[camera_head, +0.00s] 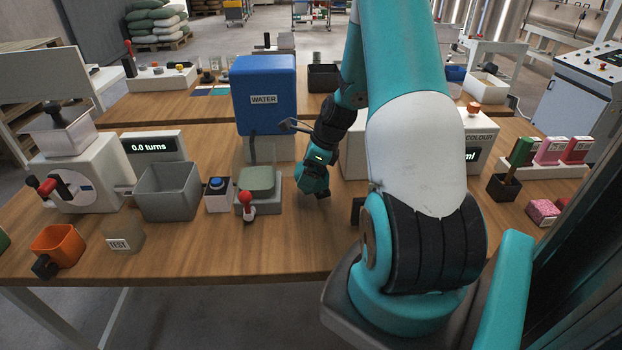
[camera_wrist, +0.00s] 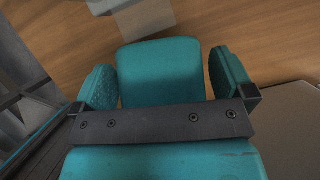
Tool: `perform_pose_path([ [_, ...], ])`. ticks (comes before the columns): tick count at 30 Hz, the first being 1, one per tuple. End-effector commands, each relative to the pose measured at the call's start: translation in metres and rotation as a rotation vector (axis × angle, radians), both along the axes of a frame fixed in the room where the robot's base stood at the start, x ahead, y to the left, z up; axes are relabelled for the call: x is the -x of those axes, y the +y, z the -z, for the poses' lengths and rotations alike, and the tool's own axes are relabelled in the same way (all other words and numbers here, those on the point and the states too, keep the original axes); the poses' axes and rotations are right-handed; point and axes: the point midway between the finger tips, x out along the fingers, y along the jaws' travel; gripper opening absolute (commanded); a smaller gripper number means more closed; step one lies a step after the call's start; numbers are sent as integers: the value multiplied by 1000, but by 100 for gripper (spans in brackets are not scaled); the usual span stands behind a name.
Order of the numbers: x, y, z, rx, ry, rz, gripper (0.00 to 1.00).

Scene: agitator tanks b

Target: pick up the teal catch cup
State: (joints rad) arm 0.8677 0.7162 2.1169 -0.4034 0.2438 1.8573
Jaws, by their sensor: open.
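My gripper (camera_head: 318,190) is teal and hangs low over the middle of the wooden table in the head view. It is open; its two teal fingers show apart in the wrist view (camera_wrist: 164,80). A smooth teal block shape with rounded corners lies between the fingers there; I cannot tell whether it is the teal catch cup or a part of my gripper. No teal cup can be made out in the head view, where my arm hides part of the table.
The blue water tank (camera_head: 264,95) stands behind. An orange cup (camera_head: 58,245) is at far left. The front middle table is clear.

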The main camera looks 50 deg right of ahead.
Motion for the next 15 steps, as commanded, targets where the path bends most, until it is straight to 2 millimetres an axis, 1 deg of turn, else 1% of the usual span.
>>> perform_pose_path([
  [1,0,0,0,0,0,0,100],
  [2,0,0,0,0,0,0,93],
  [3,0,0,0,0,0,0,84],
  [5,0,0,0,0,0,0,70],
  [6,0,0,0,0,0,0,61],
  [7,0,0,0,0,0,0,55],
  [8,0,0,0,0,0,0,55],
  [9,0,0,0,0,0,0,51],
  [15,0,0,-1,0,0,0,51],
])
